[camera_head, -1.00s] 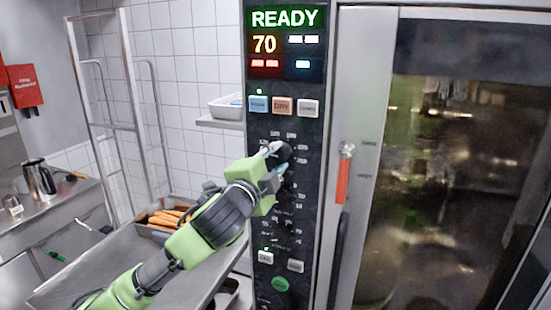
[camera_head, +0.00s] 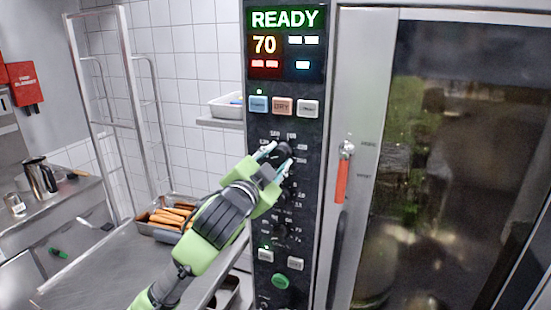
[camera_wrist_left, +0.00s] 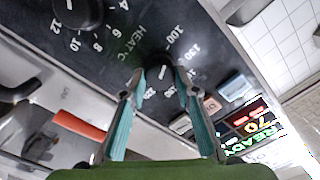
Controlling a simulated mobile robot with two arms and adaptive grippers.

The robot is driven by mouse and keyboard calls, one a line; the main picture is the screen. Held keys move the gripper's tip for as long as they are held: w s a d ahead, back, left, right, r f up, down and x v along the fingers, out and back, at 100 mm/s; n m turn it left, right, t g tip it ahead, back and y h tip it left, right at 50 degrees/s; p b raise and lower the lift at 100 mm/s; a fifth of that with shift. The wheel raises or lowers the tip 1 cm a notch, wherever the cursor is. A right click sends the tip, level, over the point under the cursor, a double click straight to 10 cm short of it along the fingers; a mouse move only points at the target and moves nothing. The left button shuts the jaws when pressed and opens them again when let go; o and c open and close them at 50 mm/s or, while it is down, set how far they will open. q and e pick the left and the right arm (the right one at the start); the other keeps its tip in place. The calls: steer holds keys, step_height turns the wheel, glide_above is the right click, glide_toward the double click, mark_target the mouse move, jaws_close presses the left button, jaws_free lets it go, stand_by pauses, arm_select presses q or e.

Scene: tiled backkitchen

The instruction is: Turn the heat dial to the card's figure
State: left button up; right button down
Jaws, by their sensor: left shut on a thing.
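The heat dial (camera_head: 284,150) is a black round knob on the oven's dark control panel (camera_head: 257,187). In the left wrist view the dial (camera_wrist_left: 160,70) sits by the printed word HEAT, inside a ring of white figures. My left gripper (camera_head: 278,158) has its two teal fingers on opposite sides of the dial and is shut on it. Its fingers also show in the left wrist view (camera_wrist_left: 163,82). The display (camera_head: 265,45) reads READY and 70. I cannot make out a card. My right gripper is not in view.
A second knob (camera_wrist_left: 78,10) is beside the heat dial. Several buttons (camera_head: 282,106) sit above it. A red-handled door lever (camera_head: 342,175) and glass door are to the right.

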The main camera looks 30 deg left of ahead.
mark_target(282, 113)
arm_select(q)
steer(key=shift+r, duration=0.35)
steer(key=o, duration=1.1)
steer(key=shift+w+f, duration=0.15)
steer(key=shift+f, duration=0.1)
steer(key=shift+r, duration=0.35)
step_height(282, 113, up, 9)
steer(key=shift+r, duration=0.15)
